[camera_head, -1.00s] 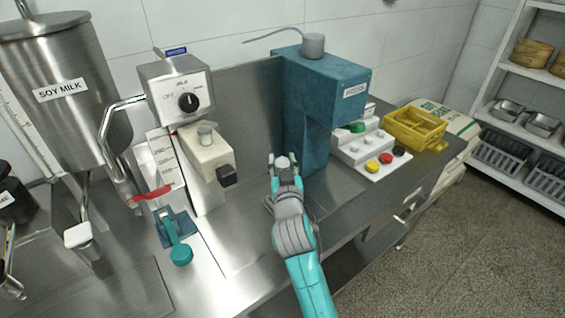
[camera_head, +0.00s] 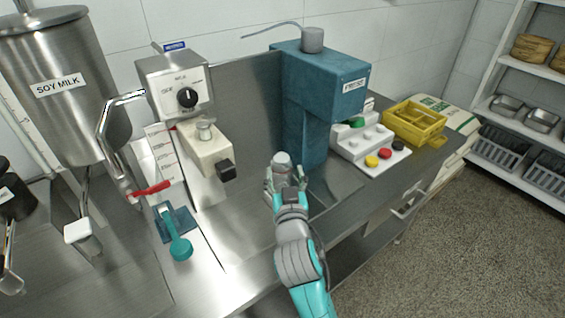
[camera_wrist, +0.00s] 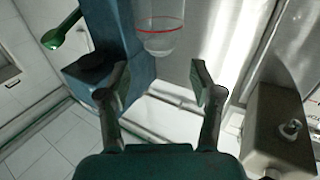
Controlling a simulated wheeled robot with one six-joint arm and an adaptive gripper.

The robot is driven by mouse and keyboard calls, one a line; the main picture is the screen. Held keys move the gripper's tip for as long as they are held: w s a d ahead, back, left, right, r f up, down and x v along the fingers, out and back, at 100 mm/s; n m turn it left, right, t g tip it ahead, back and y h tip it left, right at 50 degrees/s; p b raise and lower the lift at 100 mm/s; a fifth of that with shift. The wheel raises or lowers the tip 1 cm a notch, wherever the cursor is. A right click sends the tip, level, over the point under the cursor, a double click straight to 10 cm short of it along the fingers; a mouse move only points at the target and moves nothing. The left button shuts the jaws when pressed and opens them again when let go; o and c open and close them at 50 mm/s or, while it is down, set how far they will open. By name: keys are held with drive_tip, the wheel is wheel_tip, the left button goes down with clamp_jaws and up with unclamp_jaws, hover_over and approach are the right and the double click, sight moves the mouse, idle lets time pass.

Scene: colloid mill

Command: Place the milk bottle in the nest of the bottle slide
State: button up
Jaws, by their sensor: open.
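The milk bottle (camera_head: 282,159) stands upright on the steel counter in the head view, at the left front foot of the blue press. Its pale top shows just beyond my gripper (camera_head: 286,182). In the wrist view the clear bottle (camera_wrist: 160,30) with a red line is at the top centre. My gripper (camera_wrist: 155,90) is open there, with its two fingers apart and nothing between their tips. The bottle's lower part is hidden behind my gripper in the head view, so I cannot tell how it sits in the slide's nest.
The blue press (camera_head: 307,110) stands close behind the bottle, and the mill head (camera_head: 205,150) overhangs to the left. A button panel (camera_head: 372,150) and a yellow crate (camera_head: 415,125) are on the right. A teal-handled lever (camera_head: 178,240) lies front left.

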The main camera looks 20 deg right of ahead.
drive_tip(key=v, duration=0.5)
drive_tip(key=shift+s, duration=0.15)
drive_tip(key=s+f+n+g+y, duration=0.1)
drive_tip(key=s+f+n+y, duration=0.25)
drive_tip(key=s+f, duration=1.3)
drive_tip(key=s+d+r+m+g, duration=0.1)
drive_tip(key=s+d, duration=0.1)
drive_tip(key=s, duration=2.3)
drive_tip(key=shift+s+d+r+g, duration=0.2)
drive_tip(key=shift+d+g, duration=0.1)
drive_tip(key=shift+g, duration=0.1)
